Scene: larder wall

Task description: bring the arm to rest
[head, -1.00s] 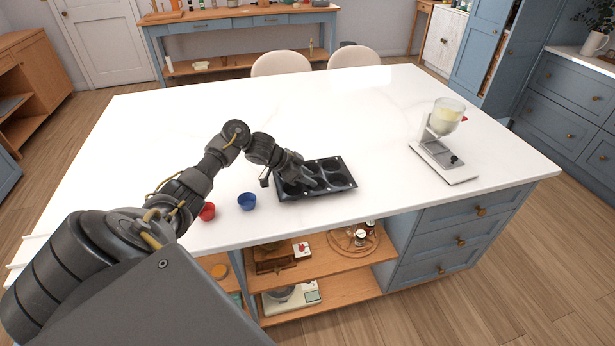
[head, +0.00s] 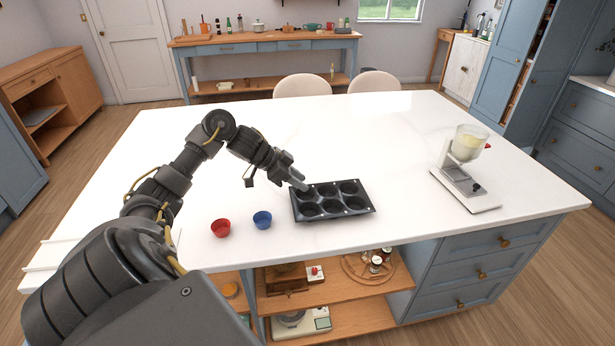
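My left arm comes in from the left and reaches over the white island top. Its gripper (head: 299,184) is at the back left corner of a dark muffin tin (head: 332,201). Whether it touches the tin I cannot tell. The fingertips are small and dark against the tin, so their opening cannot be made out. No held thing can be seen at them. My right gripper is not in view.
A red cup (head: 221,228) and a blue cup (head: 262,220) stand left of the tin near the front edge. The island's back and middle are clear.

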